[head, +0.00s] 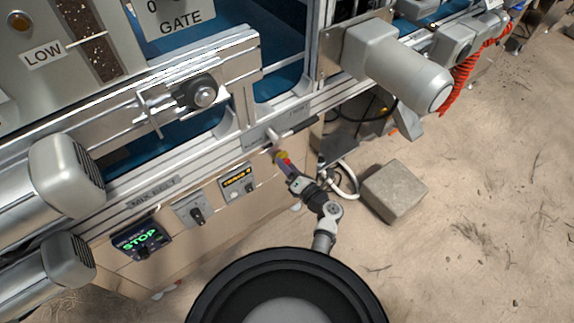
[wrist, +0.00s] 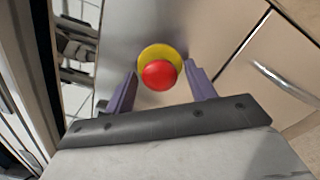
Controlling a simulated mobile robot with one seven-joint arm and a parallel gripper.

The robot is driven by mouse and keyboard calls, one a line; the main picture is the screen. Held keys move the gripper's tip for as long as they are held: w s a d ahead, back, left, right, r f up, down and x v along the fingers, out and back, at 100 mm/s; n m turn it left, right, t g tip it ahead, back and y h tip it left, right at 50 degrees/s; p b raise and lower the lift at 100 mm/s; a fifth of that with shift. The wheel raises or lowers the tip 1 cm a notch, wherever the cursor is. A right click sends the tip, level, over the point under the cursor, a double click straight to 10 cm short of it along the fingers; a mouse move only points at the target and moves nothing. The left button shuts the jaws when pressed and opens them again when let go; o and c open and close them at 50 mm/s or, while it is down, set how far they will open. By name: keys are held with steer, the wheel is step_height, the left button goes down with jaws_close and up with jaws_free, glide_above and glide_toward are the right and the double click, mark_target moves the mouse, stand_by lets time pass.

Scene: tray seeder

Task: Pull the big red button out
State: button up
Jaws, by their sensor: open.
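The big red button (wrist: 159,75) shows in the wrist view, a round red cap in front of a yellow round plate (wrist: 160,54) on a grey panel. In the head view the red button (head: 287,161) is small, at the right end of the machine's front, with its yellow plate (head: 281,155) behind it. My gripper (wrist: 158,85) is open, its two purple fingers on the left and right of the red cap with a gap on each side. In the head view my gripper (head: 287,169) is right at the button. Whether the fingers reach past the cap's depth I cannot tell.
A grey block (head: 394,191) lies on the floor at right. A silver handle (wrist: 285,78) shows on a beige door.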

steer(key=shift+w+a, duration=0.15)
steer(key=shift+w, duration=0.05)
jaws_close()
steer(key=shift+s+d+f+p, duration=0.1)
steer(key=shift+s+d+p, duration=0.25)
steer(key=shift+s+p, duration=0.35)
jaws_free()
steer(key=shift+w, duration=0.1)
steer(key=shift+d, duration=0.1)
steer(key=v, duration=1.3)
steer(key=shift+s+d, duration=0.25)
steer(key=shift+s, duration=0.1)
